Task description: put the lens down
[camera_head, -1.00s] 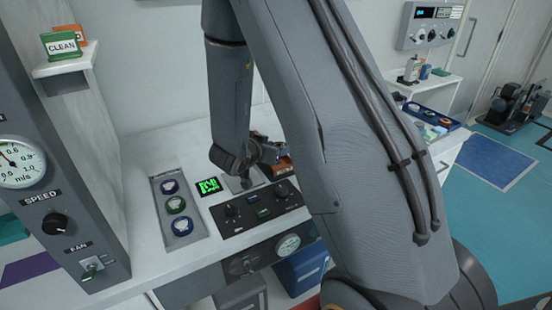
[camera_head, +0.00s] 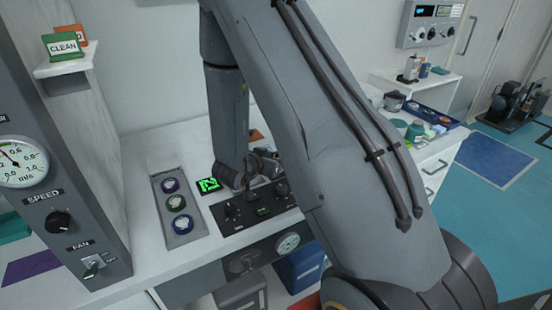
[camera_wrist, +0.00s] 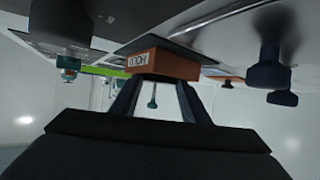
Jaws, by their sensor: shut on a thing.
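My gripper (camera_wrist: 160,80) is shut on an orange block with a white label (camera_wrist: 138,61) in the wrist view. A thin dark plate (camera_wrist: 175,43) shows right by the block; I cannot tell whether it touches. No clear glass shows on the block, so I cannot tell whether it is the lens. In the head view my gripper (camera_head: 264,166) is low over the bench behind a black control panel (camera_head: 232,222), partly hidden by my arm. A grey tray (camera_head: 163,208) left of the panel holds three round pieces with purple, green and blue rims.
A small green-lit display (camera_head: 208,185) lies between tray and panel. A flat orange-brown piece (camera_head: 256,135) lies behind my wrist. A grey cabinet with dials (camera_head: 100,235) stands at left. A blue tray with several items (camera_head: 420,108) is at the back right.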

